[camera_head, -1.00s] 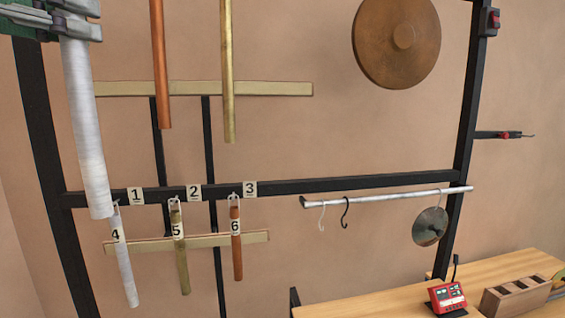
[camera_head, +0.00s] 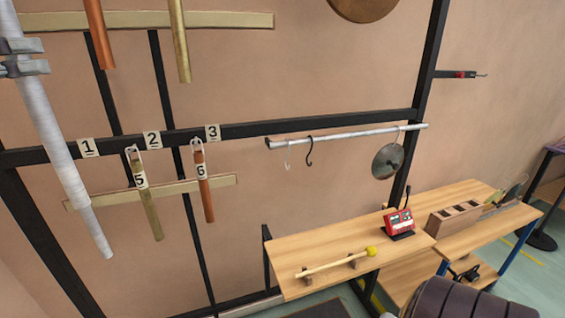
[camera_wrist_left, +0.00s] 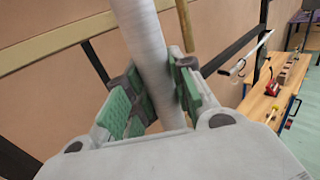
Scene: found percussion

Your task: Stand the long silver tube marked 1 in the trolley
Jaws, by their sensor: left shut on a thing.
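The long silver tube (camera_head: 48,125) slants down from the top left of the head view, its top cut off by the frame. My left gripper (camera_head: 22,68) is shut on it; the left wrist view shows the green finger pads on both sides of the tube (camera_wrist_left: 145,40). The tag 1 (camera_head: 87,148) is on the black rack bar, just right of the tube. The tube's lower end overlaps a shorter silver tube (camera_head: 98,235) hanging behind it, whose tag is hidden. I cannot make out a trolley. My right gripper is not in view.
A copper tube (camera_head: 98,35) and a brass tube (camera_head: 180,45) hang to the right. Short tubes 5 (camera_head: 148,205) and 6 (camera_head: 204,190) hang below the black bar (camera_head: 300,128). A wooden bench (camera_head: 300,250) and a dark ribbed object (camera_head: 460,300) are lower right.

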